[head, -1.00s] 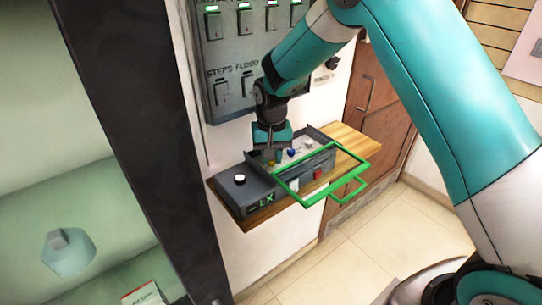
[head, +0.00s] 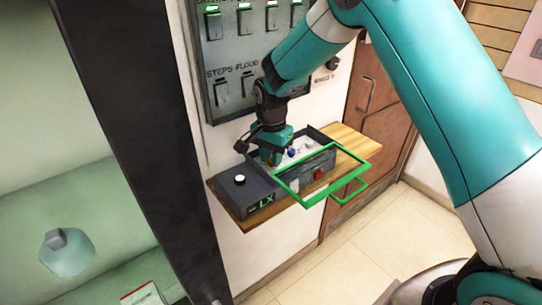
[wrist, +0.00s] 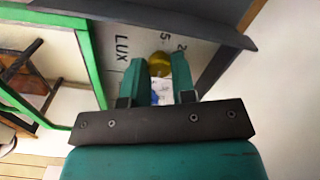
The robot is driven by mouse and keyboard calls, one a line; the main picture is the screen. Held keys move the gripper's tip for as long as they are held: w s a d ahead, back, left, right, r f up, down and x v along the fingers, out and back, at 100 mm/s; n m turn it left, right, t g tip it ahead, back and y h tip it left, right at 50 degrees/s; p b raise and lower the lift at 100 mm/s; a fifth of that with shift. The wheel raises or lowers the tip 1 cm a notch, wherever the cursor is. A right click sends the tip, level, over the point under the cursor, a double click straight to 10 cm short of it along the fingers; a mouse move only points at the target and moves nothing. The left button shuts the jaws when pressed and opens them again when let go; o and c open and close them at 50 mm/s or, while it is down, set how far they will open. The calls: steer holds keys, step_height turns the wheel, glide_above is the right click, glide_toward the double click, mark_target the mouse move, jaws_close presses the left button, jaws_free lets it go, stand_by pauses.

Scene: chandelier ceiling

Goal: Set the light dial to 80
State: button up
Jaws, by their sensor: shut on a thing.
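A grey control box (head: 262,188) with green "LX" lettering on its front sits on a wooden shelf. Its green-framed lid (head: 318,200) is swung open toward the front. My gripper (head: 271,158) reaches down into the box at its left part. In the wrist view my gripper (wrist: 160,66) has its two teal fingers on either side of a yellow dial (wrist: 160,63), shut on it. The panel beside it reads "LUX", with digits partly visible near the dial. The dial's exact setting is hidden by the fingers.
A white knob (head: 239,180) is on the box's left top, a red button (head: 319,174) on its front and a blue knob (head: 291,152) inside. A grey switch panel (head: 240,60) hangs above. The wooden shelf (head: 350,142) has bare room at right.

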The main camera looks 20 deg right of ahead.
stand_by(0.4)
steer(key=o, duration=0.9)
steer(key=shift+r, duration=0.1)
step_height(320, 180, up, 17)
steer(key=shift+r+b, duration=0.15)
steer(key=shift+b, duration=1.1)
steer(key=s+a+n+y, duration=0.1)
steer(key=s+n, duration=0.4)
steer(key=s, duration=0.5)
steer(key=s+a+f+n+y, duration=0.1)
steer(key=s+a+n, duration=0.1)
steer(key=s+n, duration=0.4)
steer(key=s+a+n+y, duration=0.1)
steer(key=s+n, duration=0.5)
steer(key=s, duration=0.9)
steer(key=shift+s+a+f+y, duration=0.15)
steer(key=shift+f+y, duration=0.25)
steer(key=shift+y, duration=0.2)
